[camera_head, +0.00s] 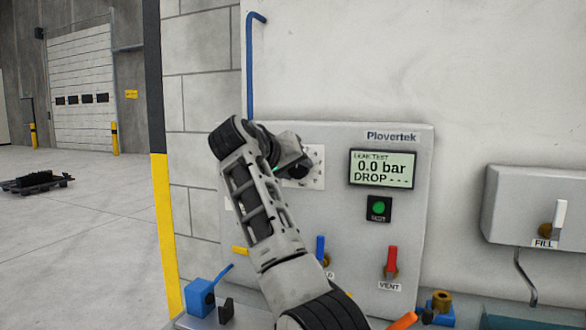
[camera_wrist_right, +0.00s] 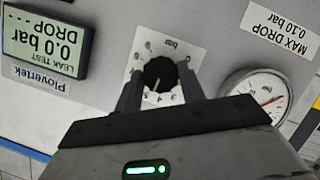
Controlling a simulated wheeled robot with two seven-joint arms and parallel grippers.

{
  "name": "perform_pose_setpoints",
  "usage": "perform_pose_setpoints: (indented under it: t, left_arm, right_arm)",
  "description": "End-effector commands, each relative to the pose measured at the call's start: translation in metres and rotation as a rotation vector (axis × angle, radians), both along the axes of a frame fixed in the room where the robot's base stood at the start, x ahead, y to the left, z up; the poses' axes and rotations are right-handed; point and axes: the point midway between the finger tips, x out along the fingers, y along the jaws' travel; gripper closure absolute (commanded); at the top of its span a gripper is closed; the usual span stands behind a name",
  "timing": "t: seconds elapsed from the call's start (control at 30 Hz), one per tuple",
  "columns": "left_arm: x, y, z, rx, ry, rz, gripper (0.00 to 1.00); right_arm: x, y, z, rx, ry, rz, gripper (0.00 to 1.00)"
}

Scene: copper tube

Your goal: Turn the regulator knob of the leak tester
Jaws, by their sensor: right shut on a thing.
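The leak tester is a grey wall panel (camera_head: 413,225) marked Plovertek. Its display (camera_head: 382,168) reads 0.0 bar and DROP with dashes. The regulator knob (camera_wrist_right: 158,74) is black and round, with a white pointer line, on a white bar scale plate (camera_wrist_right: 139,62). My right gripper (camera_wrist_right: 160,80) has one finger on each side of the knob and is shut on it. In the head view my right gripper (camera_head: 297,170) is at the scale plate and hides the knob. My left gripper is not in view.
A round gauge (camera_wrist_right: 258,92) is close beside the knob in the wrist view. Below the display are a green button (camera_head: 378,208), a red VENT lever (camera_head: 391,261) and a blue lever (camera_head: 320,247). A FILL box (camera_head: 515,210) is at the right. A blue tool (camera_head: 199,298) sits at the lower left.

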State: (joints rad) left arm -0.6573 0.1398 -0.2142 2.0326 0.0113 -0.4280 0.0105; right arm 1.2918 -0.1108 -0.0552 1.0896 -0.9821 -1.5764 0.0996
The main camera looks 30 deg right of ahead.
Motion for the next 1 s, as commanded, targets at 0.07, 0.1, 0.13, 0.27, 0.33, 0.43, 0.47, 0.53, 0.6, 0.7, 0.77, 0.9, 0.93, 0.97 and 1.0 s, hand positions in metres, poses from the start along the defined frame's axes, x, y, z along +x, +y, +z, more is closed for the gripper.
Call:
perform_pose_setpoints:
  t: [0.07,0.1,0.13,0.27,0.33,0.43,0.47,0.53,0.6,0.7,0.77,0.9,0.93,0.97,1.0]
  left_arm:
    - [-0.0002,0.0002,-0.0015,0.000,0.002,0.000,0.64]
    - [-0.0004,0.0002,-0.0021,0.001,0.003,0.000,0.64]
    - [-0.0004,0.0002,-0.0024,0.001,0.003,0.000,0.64]
    - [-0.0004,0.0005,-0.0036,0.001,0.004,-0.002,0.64]
    - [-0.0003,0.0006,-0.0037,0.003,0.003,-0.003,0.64]
    - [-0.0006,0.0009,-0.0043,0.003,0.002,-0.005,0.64]
    - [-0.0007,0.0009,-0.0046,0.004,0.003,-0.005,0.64]
    - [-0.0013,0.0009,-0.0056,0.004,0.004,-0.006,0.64]
    - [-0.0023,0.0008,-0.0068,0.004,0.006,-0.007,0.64]
    - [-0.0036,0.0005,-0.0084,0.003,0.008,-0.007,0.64]
    - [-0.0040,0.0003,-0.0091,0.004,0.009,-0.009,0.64]
    - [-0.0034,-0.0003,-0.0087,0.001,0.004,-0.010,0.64]
    - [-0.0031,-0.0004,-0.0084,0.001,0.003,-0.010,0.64]
    - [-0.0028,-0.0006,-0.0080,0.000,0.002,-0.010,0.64]
    - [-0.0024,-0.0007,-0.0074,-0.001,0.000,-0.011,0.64]
  right_arm:
    - [-0.0004,0.0001,-0.0011,0.052,-0.056,0.002,0.83]
    - [-0.0005,-0.0001,-0.0011,0.077,-0.084,0.003,0.83]
    - [-0.0006,-0.0001,-0.0012,0.096,-0.105,0.003,0.83]
    - [-0.0016,-0.0009,-0.0010,0.177,-0.198,0.002,0.83]
    - [-0.0019,-0.0013,-0.0009,0.222,-0.247,0.003,0.83]
    - [-0.0025,-0.0017,-0.0014,0.286,-0.318,0.002,0.83]
    - [-0.0024,-0.0017,-0.0016,0.304,-0.339,0.002,0.83]
    - [-0.0030,-0.0024,-0.0015,0.348,-0.389,0.002,0.83]
    - [-0.0035,-0.0027,-0.0013,0.392,-0.439,0.001,0.83]
    - [-0.0039,-0.0030,-0.0020,0.456,-0.509,0.001,0.83]
    - [-0.0042,-0.0033,-0.0020,0.493,-0.552,0.001,0.83]
    - [-0.0050,-0.0040,-0.0023,0.577,-0.646,0.000,0.83]
    - [-0.0049,-0.0040,-0.0025,0.594,-0.665,0.000,0.83]
    - [-0.0050,-0.0039,-0.0024,0.610,-0.684,0.001,0.83]
    - [-0.0052,-0.0041,-0.0026,0.631,-0.708,0.001,0.83]
